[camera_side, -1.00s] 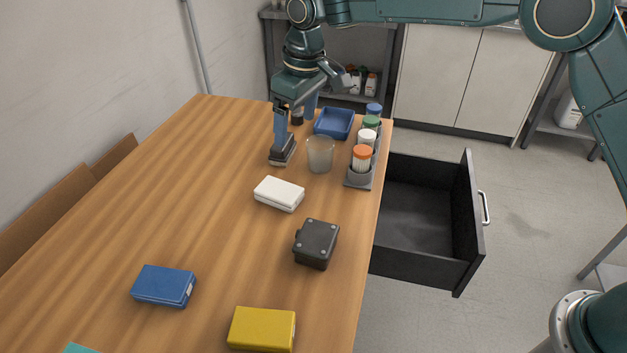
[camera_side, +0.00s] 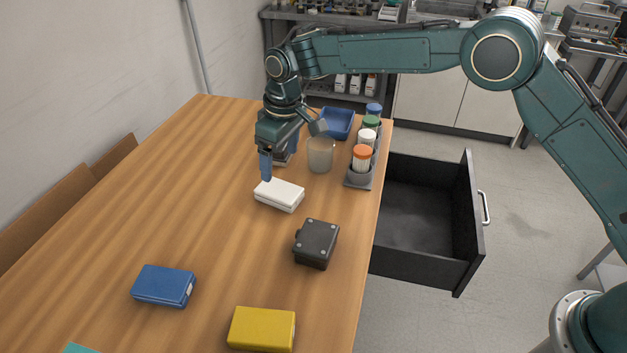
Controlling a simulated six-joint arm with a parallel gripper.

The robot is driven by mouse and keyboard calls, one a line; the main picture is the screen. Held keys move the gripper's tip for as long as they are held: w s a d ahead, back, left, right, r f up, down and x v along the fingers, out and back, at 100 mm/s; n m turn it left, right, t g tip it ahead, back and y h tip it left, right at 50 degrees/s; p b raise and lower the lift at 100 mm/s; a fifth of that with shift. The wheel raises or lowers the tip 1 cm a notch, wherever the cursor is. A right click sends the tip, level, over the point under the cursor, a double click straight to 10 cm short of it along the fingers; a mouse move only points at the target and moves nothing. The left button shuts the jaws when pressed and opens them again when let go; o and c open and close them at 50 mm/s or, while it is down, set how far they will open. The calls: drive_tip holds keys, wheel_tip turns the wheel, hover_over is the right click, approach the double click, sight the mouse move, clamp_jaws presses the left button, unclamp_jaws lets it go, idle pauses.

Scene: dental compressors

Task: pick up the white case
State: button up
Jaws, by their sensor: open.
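The white case (camera_side: 279,195) lies flat on the wooden table, a little right of the table's middle. My gripper (camera_side: 268,176) points down over the case's far left end, with one blue finger at that end. The other finger is mostly hidden, so I cannot tell whether either finger touches the case. The jaws are open and the case rests on the table.
A clear cup (camera_side: 320,155) stands close behind the case. A rack (camera_side: 358,180) of capped jars and a blue tray (camera_side: 335,123) are beyond. A black box (camera_side: 316,243) sits in front, with a blue case (camera_side: 163,286) and yellow case (camera_side: 262,329) nearer. A drawer (camera_side: 425,215) hangs open at right.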

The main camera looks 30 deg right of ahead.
sight(279, 189)
drive_tip(key=shift+w+a+f, duration=0.15)
drive_tip(key=shift+f, duration=1.7)
drive_tip(key=shift+f, duration=0.1)
drive_tip(key=shift+w+a+f, duration=0.1)
drive_tip(key=shift+w+f, duration=0.05)
drive_tip(key=shift+f, duration=1.1)
drive_tip(key=shift+w+f, duration=0.15)
drive_tip(key=shift+f, duration=1.1)
drive_tip(key=c, duration=1.1)
drive_tip(key=shift+r, duration=0.2)
wheel_tip(279, 189, up, 20)
drive_tip(key=shift+f, duration=0.15)
